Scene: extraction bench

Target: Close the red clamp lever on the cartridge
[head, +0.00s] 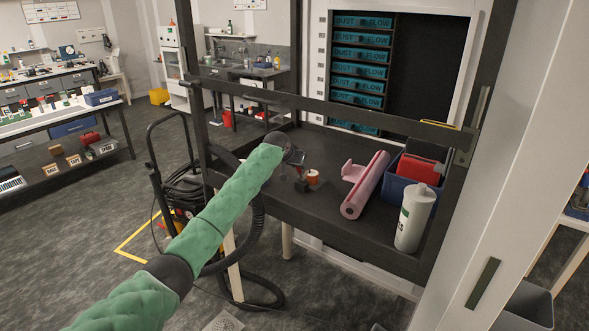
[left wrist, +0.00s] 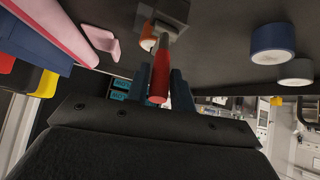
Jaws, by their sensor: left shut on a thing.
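The red clamp lever (left wrist: 158,76) lies between the two dark blue fingers of my left gripper (left wrist: 162,88), which is shut on it. In the left wrist view the lever's far end meets a grey clamp body (left wrist: 172,12). A small orange and white cylinder (left wrist: 146,42), which may be the cartridge, sits beside the clamp and is partly hidden by it. In the head view my left gripper (head: 294,158) is over the dark bench, close to the orange and white cylinder (head: 313,177); the lever is too small there to judge its angle. My right gripper is not in view.
A pink roll (head: 366,187) lies right of the clamp on the dark bench (head: 330,215). A white bottle (head: 414,219) and a blue bin (head: 402,187) with red contents stand farther right. A dark frame bar (head: 335,113) crosses above. Two rolls (left wrist: 272,42) show in the left wrist view.

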